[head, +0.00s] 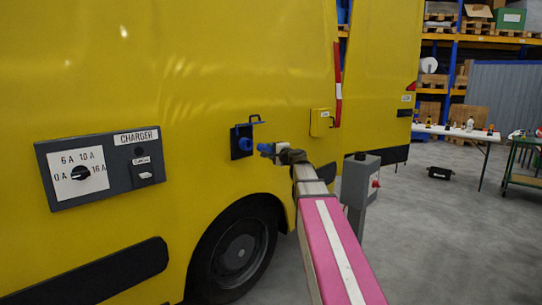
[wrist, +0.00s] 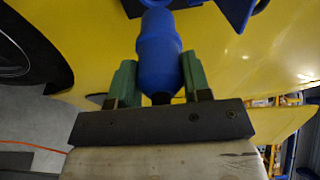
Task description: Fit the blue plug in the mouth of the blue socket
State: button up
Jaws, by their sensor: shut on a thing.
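The blue socket (head: 241,143) is mounted on the side of the yellow van, with its blue lid (head: 255,121) standing out above it. My gripper (head: 274,151) is just right of the socket, shut on the blue plug (head: 264,148). In the wrist view the plug (wrist: 158,58) sits between the green fingertips (wrist: 157,82), its nose pointing to the top edge. Dark blue parts of the socket (wrist: 232,10) show at that edge, mostly cut off. The plug's nose is close in front of the socket; I cannot tell whether they touch.
A charger panel (head: 100,167) with a dial is on the van at left. A small yellow box (head: 321,122) is right of the socket.

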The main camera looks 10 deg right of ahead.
aim_at(264, 148)
jog(key=shift+s+a+x, duration=0.1)
jog(key=shift+a+x, duration=0.05)
jog(key=shift+x, duration=0.7)
jog(key=shift+s+a+x, duration=0.1)
jog(key=shift+a+x, duration=0.1)
jog(key=shift+x, duration=0.7)
jog(key=shift+s+a+x, duration=0.1)
jog(key=shift+a+x, duration=0.05)
jog(key=shift+x, duration=0.7)
jog(key=shift+s+a+x, duration=0.1)
jog(key=shift+a+x, duration=0.05)
jog(key=shift+x, duration=0.75)
jog(key=shift+s+a+x, duration=0.1)
jog(key=shift+a+x, duration=0.1)
jog(key=shift+x, duration=0.75)
jog(key=shift+s+a+x, duration=0.1)
jog(key=shift+a+x, duration=0.05)
jog(key=shift+x, duration=0.75)
jog(key=o, duration=1.1)
